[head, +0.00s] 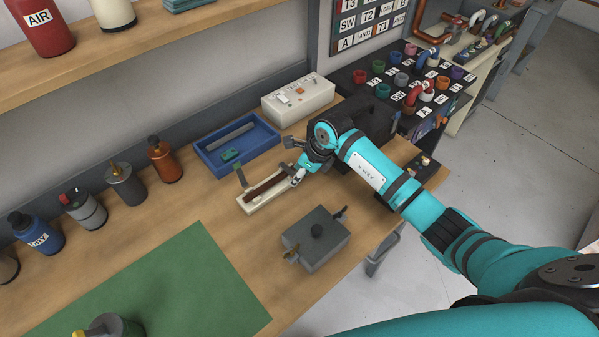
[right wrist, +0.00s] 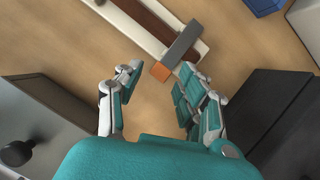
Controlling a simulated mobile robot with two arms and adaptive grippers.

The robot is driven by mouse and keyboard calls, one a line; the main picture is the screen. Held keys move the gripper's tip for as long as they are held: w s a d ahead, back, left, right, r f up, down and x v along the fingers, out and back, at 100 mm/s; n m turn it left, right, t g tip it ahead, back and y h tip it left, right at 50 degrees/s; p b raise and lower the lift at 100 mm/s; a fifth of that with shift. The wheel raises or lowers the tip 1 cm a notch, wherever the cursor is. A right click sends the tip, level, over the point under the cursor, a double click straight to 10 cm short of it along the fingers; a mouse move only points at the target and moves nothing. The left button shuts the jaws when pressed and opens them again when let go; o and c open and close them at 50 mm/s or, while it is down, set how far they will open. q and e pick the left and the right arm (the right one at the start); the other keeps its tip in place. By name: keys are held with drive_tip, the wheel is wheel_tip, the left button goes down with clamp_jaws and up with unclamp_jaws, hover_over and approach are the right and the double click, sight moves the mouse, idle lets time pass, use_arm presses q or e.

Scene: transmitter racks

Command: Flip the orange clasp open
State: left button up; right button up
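The orange clasp (right wrist: 160,71) shows in the right wrist view as a small orange block at the end of a grey bar. The bar lies across a brown strip on a long white base (right wrist: 126,8). In the head view the white base (head: 250,208) lies on the bench and my gripper hides its right end; I cannot make out the clasp there. My right gripper (right wrist: 160,78) is open and empty, its two fingers apart. The clasp sits just ahead of the gap between the fingertips. My left gripper is not in view.
A grey box (head: 322,252) with a knob stands in front of the base. A blue tray (head: 208,158) lies behind it, and a white switch box (head: 310,99) stands at the back. A green mat (head: 190,290) covers the front left. Several bottles line the bench's left side.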

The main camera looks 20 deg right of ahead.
sight(292, 171)
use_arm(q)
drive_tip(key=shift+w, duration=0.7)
use_arm(e)
clamp_jaws()
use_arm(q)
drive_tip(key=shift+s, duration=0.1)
use_arm(e)
drive_tip(key=shift+w+r, duration=0.15)
